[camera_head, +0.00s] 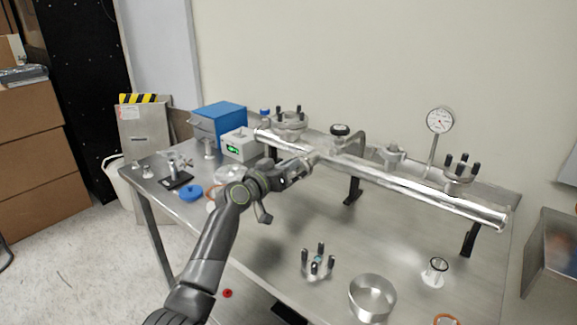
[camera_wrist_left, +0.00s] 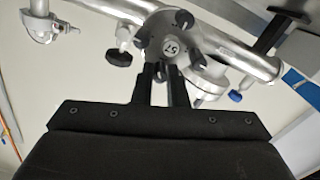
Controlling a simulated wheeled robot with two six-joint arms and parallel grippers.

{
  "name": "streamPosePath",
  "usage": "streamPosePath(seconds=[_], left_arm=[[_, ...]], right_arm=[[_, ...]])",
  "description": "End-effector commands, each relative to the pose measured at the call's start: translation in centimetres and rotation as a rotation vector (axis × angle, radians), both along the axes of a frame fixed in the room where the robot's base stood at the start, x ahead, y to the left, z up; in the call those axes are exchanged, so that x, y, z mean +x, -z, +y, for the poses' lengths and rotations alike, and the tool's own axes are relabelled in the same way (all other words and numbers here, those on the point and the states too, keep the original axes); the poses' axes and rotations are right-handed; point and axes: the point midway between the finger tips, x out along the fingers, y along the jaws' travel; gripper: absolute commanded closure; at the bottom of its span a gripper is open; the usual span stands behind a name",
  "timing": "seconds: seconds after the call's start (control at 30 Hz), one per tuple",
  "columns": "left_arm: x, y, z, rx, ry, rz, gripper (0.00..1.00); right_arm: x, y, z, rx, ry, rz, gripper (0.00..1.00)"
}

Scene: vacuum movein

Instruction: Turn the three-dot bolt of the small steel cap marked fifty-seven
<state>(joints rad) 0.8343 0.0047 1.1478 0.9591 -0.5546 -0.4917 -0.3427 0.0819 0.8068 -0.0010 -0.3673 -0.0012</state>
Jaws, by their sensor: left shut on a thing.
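The small steel cap marked 57 (camera_wrist_left: 174,47) faces the camera in the left wrist view, on the steel pipe (camera_head: 400,187). Dark bolts stand around its rim, one at the upper right (camera_wrist_left: 185,19) and one at the lower right (camera_wrist_left: 198,59). Their dot marks are too small to read. My left gripper (camera_head: 303,166) reaches the near side of the pipe. In the left wrist view its fingers (camera_wrist_left: 162,68) are shut on a bolt at the cap's lower edge, mostly hidden between the tips. My right gripper is not in view.
A black-knobbed valve (camera_head: 340,130) and a dial gauge (camera_head: 440,121) stand on the pipe. A blue box (camera_head: 219,120) stands behind left.

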Motion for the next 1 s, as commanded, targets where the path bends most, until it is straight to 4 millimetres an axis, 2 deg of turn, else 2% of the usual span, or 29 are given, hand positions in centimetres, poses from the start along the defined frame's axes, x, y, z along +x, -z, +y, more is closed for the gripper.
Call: streamPosePath(seconds=[0.63,0.67,0.8,1.0], left_arm=[[-0.01,0.11,0.0,-0.05,0.0,0.038,1.0],[-0.01,0.11,0.0,-0.05,0.0,0.038,0.85],[0.0,0.09,-0.01,-0.05,0.0,0.037,0.66],[0.0,0.05,0.0,-0.05,0.0,0.036,0.65]], right_arm=[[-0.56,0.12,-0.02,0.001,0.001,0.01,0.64],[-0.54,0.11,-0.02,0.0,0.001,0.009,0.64],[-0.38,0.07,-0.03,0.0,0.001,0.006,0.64],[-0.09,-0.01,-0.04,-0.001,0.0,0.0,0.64]])
